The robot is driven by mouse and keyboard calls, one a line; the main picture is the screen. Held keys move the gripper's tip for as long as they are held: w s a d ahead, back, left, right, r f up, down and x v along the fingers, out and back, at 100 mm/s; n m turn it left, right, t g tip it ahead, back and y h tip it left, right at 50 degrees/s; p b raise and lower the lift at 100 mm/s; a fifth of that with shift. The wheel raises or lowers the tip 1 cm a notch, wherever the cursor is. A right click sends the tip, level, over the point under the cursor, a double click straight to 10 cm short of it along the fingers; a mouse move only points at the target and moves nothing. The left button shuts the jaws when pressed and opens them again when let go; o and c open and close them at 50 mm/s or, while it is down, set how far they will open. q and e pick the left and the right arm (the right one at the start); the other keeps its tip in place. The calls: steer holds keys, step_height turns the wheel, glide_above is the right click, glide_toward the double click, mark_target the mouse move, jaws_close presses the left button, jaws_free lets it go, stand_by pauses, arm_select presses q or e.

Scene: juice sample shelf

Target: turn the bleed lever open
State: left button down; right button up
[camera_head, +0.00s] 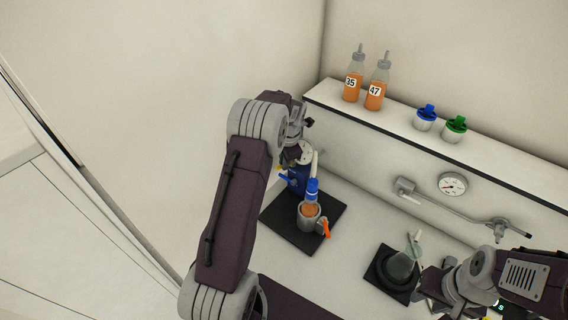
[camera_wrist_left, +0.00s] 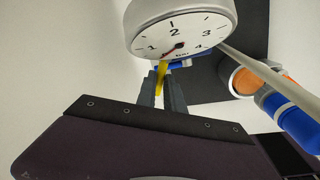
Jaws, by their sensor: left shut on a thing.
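My left gripper (camera_wrist_left: 162,85) is shut on a yellow lever (camera_wrist_left: 161,78) just below a round white gauge (camera_wrist_left: 182,25). In the head view, the left gripper (camera_head: 291,155) reaches down at the back of a blue device (camera_head: 298,177), and its fingers are mostly hidden. The gauge (camera_head: 304,153) sits above the device, partly covered. My right gripper (camera_head: 430,285) is low at the right, beside a flask, and its fingers are not clear.
A grey cup (camera_head: 312,217) with orange contents and an orange handle stands before the device on a black mat (camera_head: 279,226). A flask (camera_head: 402,264) stands on a dark base. Bottles numbered 35 (camera_head: 352,84) and 47 (camera_head: 375,92) stand on the ledge. A pipe (camera_head: 450,210) runs along the wall.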

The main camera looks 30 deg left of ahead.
arm_select(q)
steer(key=shift+s+d+f+n+b, duration=0.15)
steer(key=shift+n+b, duration=0.05)
steer(key=shift+n, duration=0.25)
steer(key=shift+s+d+f+n+b, duration=0.1)
steer(key=shift+d+n+b, duration=0.1)
steer(key=shift+n, duration=0.25)
steer(key=c, duration=1.5)
jaws_free()
steer(key=shift+o, duration=0.2)
steer(key=shift+a+r, duration=0.1)
steer(key=shift+w, duration=0.1)
steer(key=shift+r, duration=0.15)
step_height(320, 180, up, 9)
steer(key=d+b, duration=0.1)
steer(key=shift+s+d+f, duration=0.2)
steer(key=shift+s+d, duration=0.1)
steer(key=shift+s, duration=0.1)
